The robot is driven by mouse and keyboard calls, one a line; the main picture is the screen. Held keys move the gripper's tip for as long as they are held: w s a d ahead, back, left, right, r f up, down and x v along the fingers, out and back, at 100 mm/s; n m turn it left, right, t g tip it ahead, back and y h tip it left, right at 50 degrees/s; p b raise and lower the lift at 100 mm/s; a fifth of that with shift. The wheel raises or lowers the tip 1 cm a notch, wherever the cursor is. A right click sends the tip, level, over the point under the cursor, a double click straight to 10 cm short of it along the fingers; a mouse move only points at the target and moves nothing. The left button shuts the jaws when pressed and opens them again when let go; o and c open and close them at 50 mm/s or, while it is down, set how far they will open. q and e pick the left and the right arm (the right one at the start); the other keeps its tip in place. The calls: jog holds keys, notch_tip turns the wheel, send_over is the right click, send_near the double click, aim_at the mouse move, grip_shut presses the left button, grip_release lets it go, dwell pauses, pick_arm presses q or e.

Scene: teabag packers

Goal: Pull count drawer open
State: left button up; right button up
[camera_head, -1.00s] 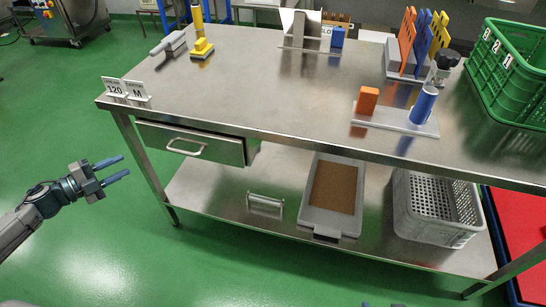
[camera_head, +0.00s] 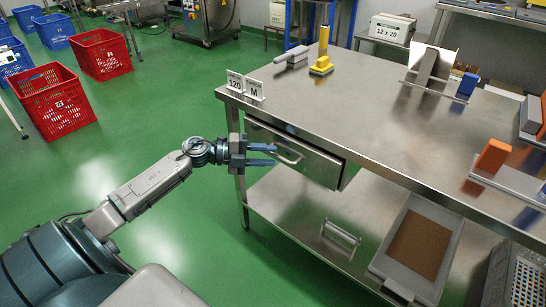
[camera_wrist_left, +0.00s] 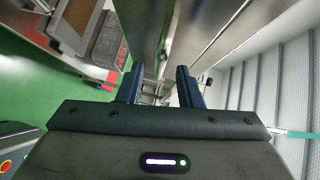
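The count drawer (camera_head: 318,164) hangs under the left end of the steel table, with a bar handle (camera_head: 289,155) on its front. The drawer appears shut or nearly shut. My left gripper (camera_head: 276,155) is at the drawer front, its two blue fingers pointing at the handle, one above the other. The fingers are apart. In the left wrist view the left gripper (camera_wrist_left: 160,85) shows open, with the handle seen small between and beyond the fingertips. Whether the fingertips touch the handle is unclear. My right gripper is not in view.
A grey tray (camera_head: 398,268) sits on the lower shelf (camera_head: 290,215). Red crates (camera_head: 55,100) stand at left. The green floor before the table is clear.

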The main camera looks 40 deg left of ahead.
pick_arm(q)
jog(key=shift+x, duration=1.05)
jog(key=shift+c, duration=0.3)
grip_shut()
jog(key=shift+s, duration=0.1)
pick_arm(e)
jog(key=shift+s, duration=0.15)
